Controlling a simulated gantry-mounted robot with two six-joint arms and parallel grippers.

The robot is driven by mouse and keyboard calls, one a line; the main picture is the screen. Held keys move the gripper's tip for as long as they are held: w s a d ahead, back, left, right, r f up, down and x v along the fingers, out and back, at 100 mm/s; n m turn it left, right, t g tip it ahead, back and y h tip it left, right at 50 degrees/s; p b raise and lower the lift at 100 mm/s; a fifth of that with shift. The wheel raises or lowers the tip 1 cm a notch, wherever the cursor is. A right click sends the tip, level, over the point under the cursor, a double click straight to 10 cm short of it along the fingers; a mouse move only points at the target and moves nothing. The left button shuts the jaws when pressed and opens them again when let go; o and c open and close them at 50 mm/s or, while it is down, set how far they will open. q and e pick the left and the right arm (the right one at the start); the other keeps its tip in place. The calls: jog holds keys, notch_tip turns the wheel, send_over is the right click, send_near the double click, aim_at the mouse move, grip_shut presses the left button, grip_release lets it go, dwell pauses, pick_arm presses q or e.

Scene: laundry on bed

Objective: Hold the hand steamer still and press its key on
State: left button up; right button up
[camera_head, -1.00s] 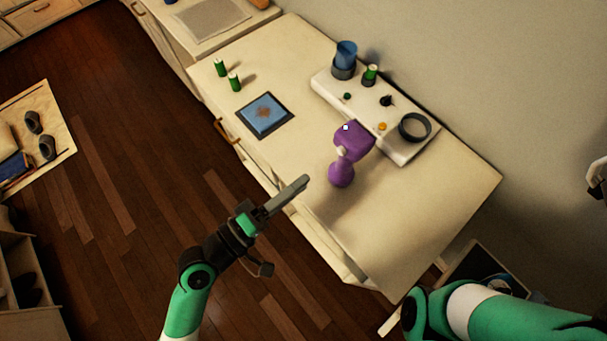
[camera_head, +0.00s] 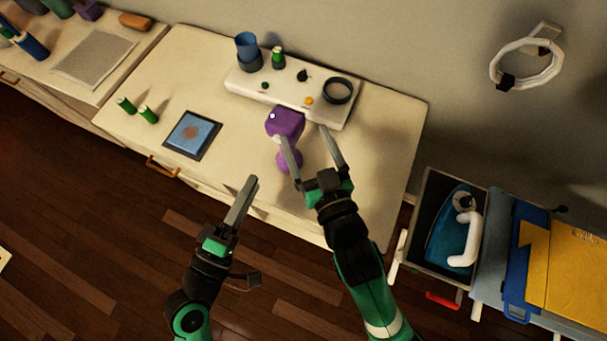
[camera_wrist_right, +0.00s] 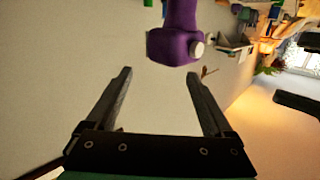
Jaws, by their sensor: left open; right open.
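The purple hand steamer (camera_head: 285,124) stands on the white cabinet top, in front of a long white stand. A small pale spot shows on its head. In the right wrist view the purple steamer (camera_wrist_right: 174,46) is beyond the fingertips, with a round whitish knob on its side. My right gripper (camera_head: 308,134) is open; in the head view its fingers overlap the steamer's lower part. In the right wrist view my right gripper (camera_wrist_right: 158,75) is empty. My left gripper (camera_head: 248,182) is at the cabinet's front edge, apart from the steamer, its jaws seen edge-on.
The white stand (camera_head: 232,84) holds a blue cup, a green battery, small knobs and a black ring. A blue framed pad (camera_head: 192,135) and two green batteries (camera_head: 137,110) lie to the left. A bin with a teal iron (camera_head: 450,228) is at right.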

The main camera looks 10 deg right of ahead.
jog(key=s+a+f+n+g, duration=0.15)
jog(key=s+f, duration=0.35)
jog(key=f, duration=0.6)
jog(key=shift+m+g, duration=0.25)
jog(key=shift+g, duration=0.2)
jog(key=x, duration=1.1)
jog(key=shift+w+r, duration=0.15)
jog(key=shift+w, duration=0.35)
grip_shut()
pick_arm(q)
jog(key=shift+c, duration=0.2)
grip_shut()
